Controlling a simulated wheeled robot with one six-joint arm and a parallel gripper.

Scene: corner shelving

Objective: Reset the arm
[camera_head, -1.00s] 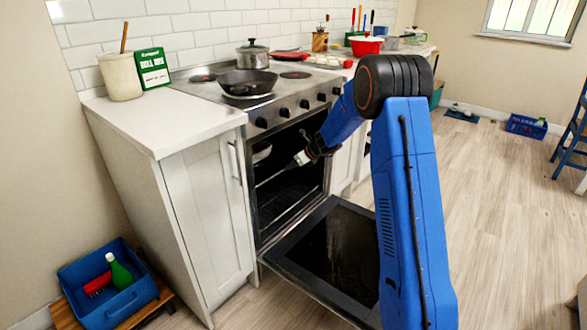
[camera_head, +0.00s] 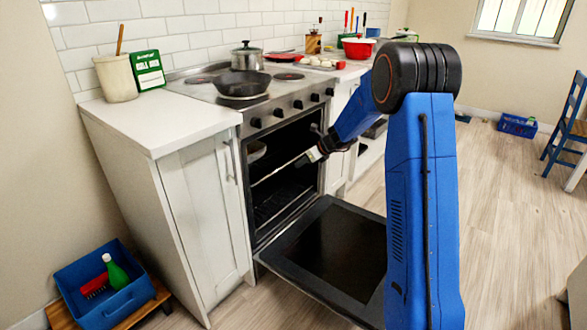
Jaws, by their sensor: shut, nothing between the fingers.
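My blue arm rises at the right of the head view and bends down toward the oven (camera_head: 284,170). My gripper (camera_head: 303,162) is small and dark in the picture, at the oven's open mouth. It is shut and I see nothing held in it. The oven door (camera_head: 335,248) is folded down and open. My arm hides part of the door and the cupboards right of the oven.
A black pan (camera_head: 243,83) and a pot (camera_head: 250,57) stand on the stove. A white cabinet (camera_head: 205,210) adjoins the oven's left side. A blue bin (camera_head: 105,290) stands at lower left. Open wooden floor (camera_head: 510,190) lies to the right, with a blue chair (camera_head: 570,130) beyond.

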